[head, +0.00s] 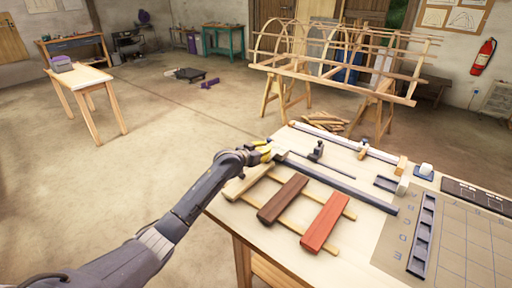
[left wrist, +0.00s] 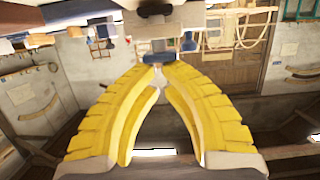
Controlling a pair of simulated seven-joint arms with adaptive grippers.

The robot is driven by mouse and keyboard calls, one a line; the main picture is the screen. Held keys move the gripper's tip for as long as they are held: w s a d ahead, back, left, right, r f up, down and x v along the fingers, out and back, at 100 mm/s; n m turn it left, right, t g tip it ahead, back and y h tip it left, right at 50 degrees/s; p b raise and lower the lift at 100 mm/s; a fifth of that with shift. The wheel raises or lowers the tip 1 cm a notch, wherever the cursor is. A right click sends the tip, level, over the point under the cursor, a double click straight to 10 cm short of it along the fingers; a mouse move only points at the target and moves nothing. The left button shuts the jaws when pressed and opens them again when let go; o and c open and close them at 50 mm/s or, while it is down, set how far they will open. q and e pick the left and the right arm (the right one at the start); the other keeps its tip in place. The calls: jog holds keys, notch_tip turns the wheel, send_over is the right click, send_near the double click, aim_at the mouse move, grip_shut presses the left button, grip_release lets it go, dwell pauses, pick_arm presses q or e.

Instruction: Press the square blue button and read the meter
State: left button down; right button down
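My left gripper (head: 264,151) is above the far left part of the workbench in the head view, close to a pale wooden piece. Its yellow fingers also show in the left wrist view (left wrist: 159,68); their tips come together with nothing visible held between them. I cannot make out a square blue button or a meter for certain. A small dark blue base with a white block (head: 425,170) stands at the bench's far right. A similar blue piece (head: 387,183) lies left of it. My right gripper is not in view.
The workbench (head: 225,208) holds a dark brown block (head: 283,198), a red block (head: 325,221), a long dark bar (head: 350,188), a small clamp (head: 317,151) and a slotted tray (head: 422,235). A lath frame on trestles (head: 335,65) stands behind. The floor at left is mostly clear.

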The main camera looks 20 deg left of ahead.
pick_arm(q)
notch_tip(320, 180, up, 4)
jog(key=shift+f, duration=0.2)
jog(key=v, duration=1)
jog(key=shift+a, duration=0.1)
